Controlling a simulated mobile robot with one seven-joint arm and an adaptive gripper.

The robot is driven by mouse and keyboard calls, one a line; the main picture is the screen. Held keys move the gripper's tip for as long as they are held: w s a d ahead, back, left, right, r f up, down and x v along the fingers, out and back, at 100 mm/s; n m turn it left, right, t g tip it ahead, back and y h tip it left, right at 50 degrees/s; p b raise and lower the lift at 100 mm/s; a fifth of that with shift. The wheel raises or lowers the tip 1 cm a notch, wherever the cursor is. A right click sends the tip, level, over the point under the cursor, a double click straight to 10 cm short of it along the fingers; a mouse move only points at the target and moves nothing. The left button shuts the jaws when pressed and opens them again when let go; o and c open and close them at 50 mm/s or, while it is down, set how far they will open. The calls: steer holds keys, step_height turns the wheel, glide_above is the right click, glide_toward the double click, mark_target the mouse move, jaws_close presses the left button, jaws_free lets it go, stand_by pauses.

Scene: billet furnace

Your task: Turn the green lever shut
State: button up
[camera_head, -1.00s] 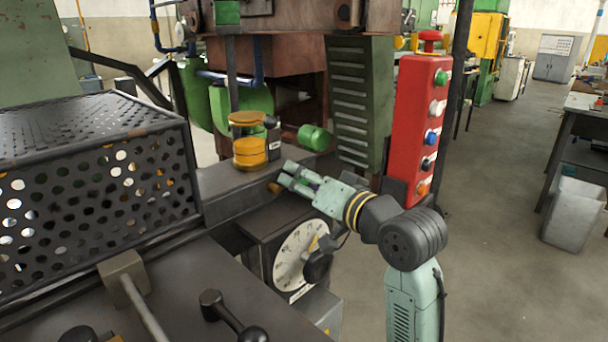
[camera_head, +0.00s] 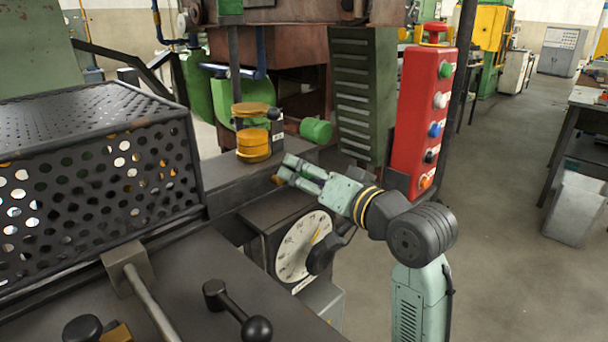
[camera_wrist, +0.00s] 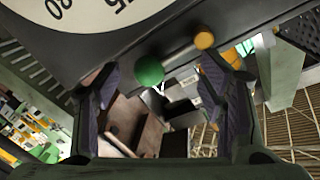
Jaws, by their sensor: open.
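The green lever's round knob (camera_wrist: 150,70) shows in the wrist view, just below the dial box's edge. It lies between the two fingers and looks apart from both. In the head view I cannot make it out; my gripper seems to cover it. My gripper (camera_head: 282,171) is open and empty, pointing left above the dial box (camera_head: 268,222). Its two fingers stand at either side in the wrist view (camera_wrist: 160,64). How far the lever is turned cannot be told.
An orange knob (camera_wrist: 204,40) sits right of the green one, close to the right finger; it also shows by the fingertips (camera_head: 277,180). The dial (camera_head: 302,246) has a black knob. A red button panel (camera_head: 422,125) stands right, a perforated guard (camera_head: 100,160) left.

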steer(key=v, duration=1)
steer(key=shift+s+d, duration=0.2)
steer(key=shift+s, duration=0.15)
